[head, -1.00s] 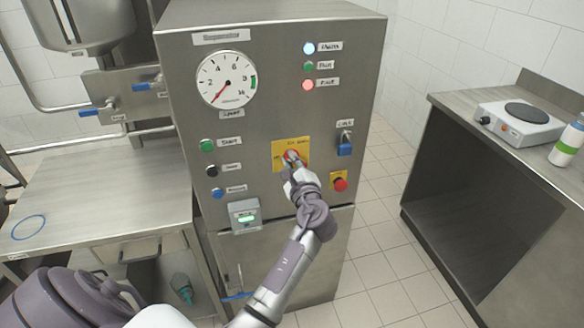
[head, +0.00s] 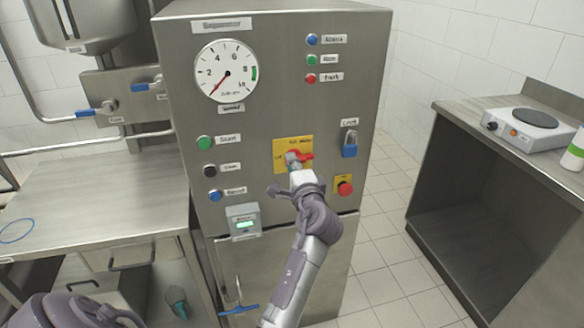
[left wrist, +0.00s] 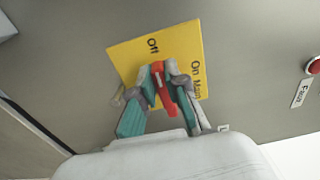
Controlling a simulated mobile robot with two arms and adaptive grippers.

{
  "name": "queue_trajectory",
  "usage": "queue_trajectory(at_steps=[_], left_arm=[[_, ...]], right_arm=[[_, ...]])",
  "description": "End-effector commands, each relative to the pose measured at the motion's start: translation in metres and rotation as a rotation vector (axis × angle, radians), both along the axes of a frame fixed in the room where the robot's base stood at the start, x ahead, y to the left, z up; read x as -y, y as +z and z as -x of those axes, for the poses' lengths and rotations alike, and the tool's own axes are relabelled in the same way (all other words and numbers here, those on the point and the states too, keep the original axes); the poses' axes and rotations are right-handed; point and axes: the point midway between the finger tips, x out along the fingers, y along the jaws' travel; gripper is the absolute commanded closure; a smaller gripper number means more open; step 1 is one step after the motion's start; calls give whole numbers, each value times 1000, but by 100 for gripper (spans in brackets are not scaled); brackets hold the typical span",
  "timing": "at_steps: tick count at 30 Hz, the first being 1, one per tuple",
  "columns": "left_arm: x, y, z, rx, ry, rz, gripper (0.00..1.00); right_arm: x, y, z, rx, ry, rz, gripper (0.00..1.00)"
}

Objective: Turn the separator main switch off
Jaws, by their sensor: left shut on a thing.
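The main switch is a red handle (head: 306,156) on a yellow plate (head: 283,143) on the separator cabinet's front. My left gripper (head: 293,163) is at the plate and covers part of the handle. In the left wrist view its fingers (left wrist: 161,78) are shut on the red handle (left wrist: 160,88), one on each side. There the handle's white-marked end points roughly towards "Off" on the plate (left wrist: 122,52); "On Main" is to its right. In the head view the handle lies about level. The blue, green and red lamps (head: 311,59) look unlit. My right gripper is not in view.
A red emergency knob (head: 345,187) and a blue padlock (head: 350,149) are right of the switch. Start and other buttons (head: 205,143) and a small display box (head: 244,221) are left. A steel table (head: 90,205) stands left, a counter with a hotplate (head: 522,125) right.

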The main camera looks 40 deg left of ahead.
Motion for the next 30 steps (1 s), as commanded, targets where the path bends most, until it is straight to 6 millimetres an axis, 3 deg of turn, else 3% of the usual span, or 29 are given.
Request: queue_trajectory(at_steps=[15,16,20,30], left_arm=[[0,-2,0,13,0,17,100],[0,-2,0,13,0,17,83],[0,-2,0,12,0,15,62],[0,2,0,14,0,12,61]], right_arm=[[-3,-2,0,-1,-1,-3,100],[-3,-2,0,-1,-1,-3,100],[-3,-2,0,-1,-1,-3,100],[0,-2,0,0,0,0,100]])
